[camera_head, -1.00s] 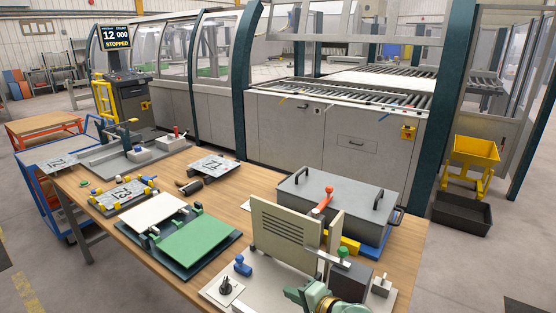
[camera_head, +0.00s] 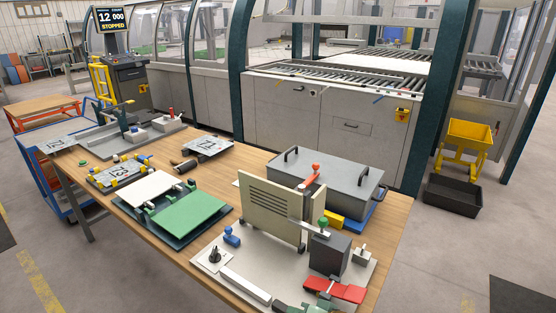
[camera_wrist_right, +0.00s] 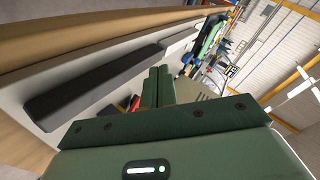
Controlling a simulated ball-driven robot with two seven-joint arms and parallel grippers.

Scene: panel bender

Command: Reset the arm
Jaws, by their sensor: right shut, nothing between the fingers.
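My right gripper (camera_wrist_right: 158,88) shows in the right wrist view with its two green fingers shut together and nothing between them. In the head view only small green parts of my right arm or gripper (camera_head: 288,307) show at the bottom edge, by the front of the bending fixture (camera_head: 210,262). The fixture plate carries an upright beige louvred panel (camera_head: 272,207), a dark block (camera_head: 329,254) and a red clamp part (camera_head: 336,290). The gripper looks apart from the panel. My left gripper is not in view.
The wooden bench (camera_head: 262,150) holds a grey lidded box (camera_head: 330,180), a green plate (camera_head: 194,217), a white plate (camera_head: 148,188) and marked plates at the far left. A black bin (camera_head: 453,196) stands on the floor at right. The bender (camera_head: 330,125) stands behind.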

